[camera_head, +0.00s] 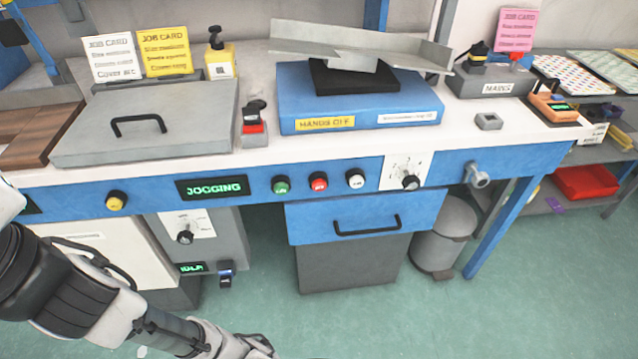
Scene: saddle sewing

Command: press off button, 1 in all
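A red button (318,181) sits on the blue front panel of the bench, between a green button (281,185) and a white button (355,178). The small lettering on the buttons is hard to read, so I cannot tell for sure which says off. A display (212,188) left of them reads "JOGGING" in green. A yellow button (116,200) is further left on the same panel. My gripper (262,346) is low at the bottom edge, below and left of the red button and well apart from it. Its fingers are partly cut off, and their opening is unclear.
A rotary knob (410,182) is right of the buttons, and a grey metal fitting (476,175) sticks out further right. A blue drawer (365,215) with a black handle is below the buttons. A lower box with a knob (186,237) stands at left. Open floor lies in front.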

